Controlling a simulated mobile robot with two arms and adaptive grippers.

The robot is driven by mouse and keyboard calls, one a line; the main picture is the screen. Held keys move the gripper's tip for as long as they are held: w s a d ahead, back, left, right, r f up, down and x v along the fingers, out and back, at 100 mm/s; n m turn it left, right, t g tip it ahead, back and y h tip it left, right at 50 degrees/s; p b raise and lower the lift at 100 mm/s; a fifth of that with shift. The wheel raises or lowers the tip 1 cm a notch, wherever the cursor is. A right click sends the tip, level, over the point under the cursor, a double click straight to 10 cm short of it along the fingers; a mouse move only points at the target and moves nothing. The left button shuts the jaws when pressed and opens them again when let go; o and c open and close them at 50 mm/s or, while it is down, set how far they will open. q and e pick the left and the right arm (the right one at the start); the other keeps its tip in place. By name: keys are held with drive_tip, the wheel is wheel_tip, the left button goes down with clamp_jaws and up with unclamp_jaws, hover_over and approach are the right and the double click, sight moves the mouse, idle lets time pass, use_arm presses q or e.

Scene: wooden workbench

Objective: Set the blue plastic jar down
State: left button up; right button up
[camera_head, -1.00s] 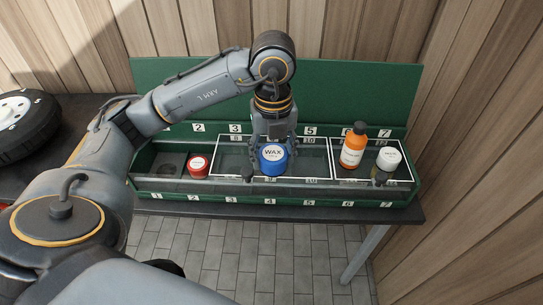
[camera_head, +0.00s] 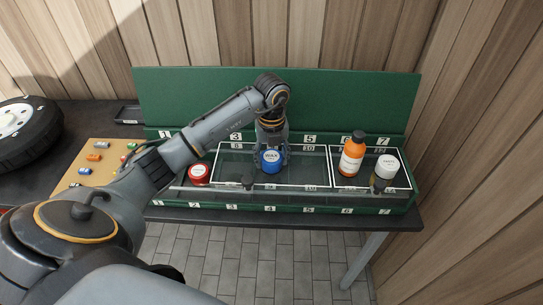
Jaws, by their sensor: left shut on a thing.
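The blue plastic jar (camera_head: 271,161) has a label reading WAX. It is in the middle part of the green numbered rack (camera_head: 420,190), behind the clear front panel. My left gripper (camera_head: 271,150) comes down from above and is shut on the jar, with its fingers at the jar's sides. Whether the jar's base touches the rack floor cannot be told from this view. My right gripper is not in view.
A red jar (camera_head: 199,174) stands left in the rack. A tire (camera_head: 25,130) and a board with small parts (camera_head: 88,172) lie on the bench at left. Rack space beside the blue jar is free.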

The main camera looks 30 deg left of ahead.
use_arm(q)
drive_tip(key=shift+f, duration=0.3)
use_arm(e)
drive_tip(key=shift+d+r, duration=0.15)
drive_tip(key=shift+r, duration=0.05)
use_arm(q)
drive_tip(key=shift+f, duration=0.1)
drive_tip(key=shift+f, duration=0.1)
drive_tip(key=o, duration=1.3)
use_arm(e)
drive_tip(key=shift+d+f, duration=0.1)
